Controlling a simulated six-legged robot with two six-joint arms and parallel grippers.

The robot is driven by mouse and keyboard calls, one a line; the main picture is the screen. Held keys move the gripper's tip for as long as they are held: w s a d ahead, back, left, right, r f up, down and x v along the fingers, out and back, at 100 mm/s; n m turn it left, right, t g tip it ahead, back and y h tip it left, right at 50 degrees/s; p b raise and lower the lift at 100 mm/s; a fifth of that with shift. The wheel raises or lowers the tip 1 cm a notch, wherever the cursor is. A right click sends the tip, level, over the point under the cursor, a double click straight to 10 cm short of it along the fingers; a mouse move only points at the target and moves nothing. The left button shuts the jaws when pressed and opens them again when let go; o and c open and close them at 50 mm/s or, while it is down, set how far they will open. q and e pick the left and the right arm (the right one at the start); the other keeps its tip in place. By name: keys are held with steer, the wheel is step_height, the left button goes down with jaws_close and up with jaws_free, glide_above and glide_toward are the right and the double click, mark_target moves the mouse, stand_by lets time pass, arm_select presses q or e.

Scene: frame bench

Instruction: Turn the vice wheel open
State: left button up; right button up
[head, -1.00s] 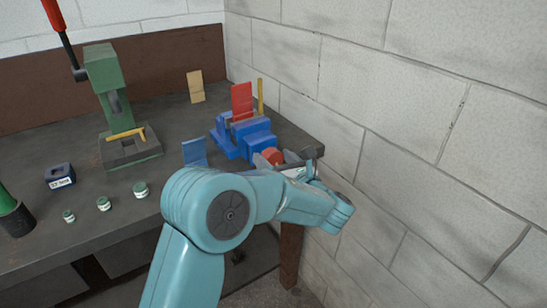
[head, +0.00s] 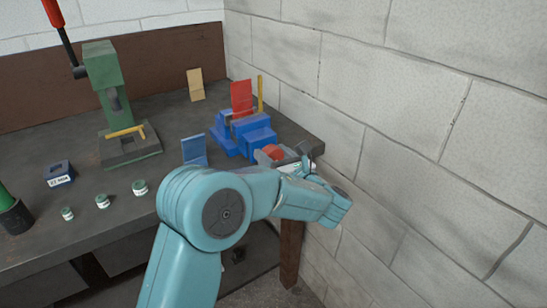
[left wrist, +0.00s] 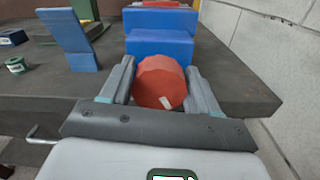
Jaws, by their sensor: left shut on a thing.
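The blue vice (head: 255,137) stands at the right end of the bench, and it also fills the top middle of the left wrist view (left wrist: 160,45). Its red wheel (head: 273,152) faces the bench's front edge. In the left wrist view the round red wheel (left wrist: 160,82) sits between the two grey fingers, with a small pale mark low on its face. My left gripper (left wrist: 161,78) is shut on the wheel from the front, one finger on each side. In the head view my left arm partly hides the gripper. My right gripper is not in view.
A red plate (head: 242,98) stands upright at the vice. A blue angled piece (head: 194,150) stands just left of the vice. A green press (head: 108,90) and several small jars (head: 140,188) are farther left. The block wall (head: 420,130) is close on the right.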

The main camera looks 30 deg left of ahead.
arm_select(q)
steer(key=n+b, duration=0.4)
steer(key=shift+s+f, duration=0.15)
steer(key=shift+a+r+n+b, duration=0.1)
steer(key=shift+r+n+b, duration=0.1)
steer(key=shift+n+b, duration=0.6)
steer(key=shift+r, duration=0.15)
stand_by(0.7)
steer(key=o, duration=1)
steer(key=shift+c, duration=0.2)
steer(key=shift+f, duration=0.2)
steer(key=shift+s+d, duration=0.1)
steer(key=shift+d, duration=0.3)
steer(key=p+v, duration=0.1)
steer(key=v, duration=1.4)
steer(key=shift+s+d, duration=0.15)
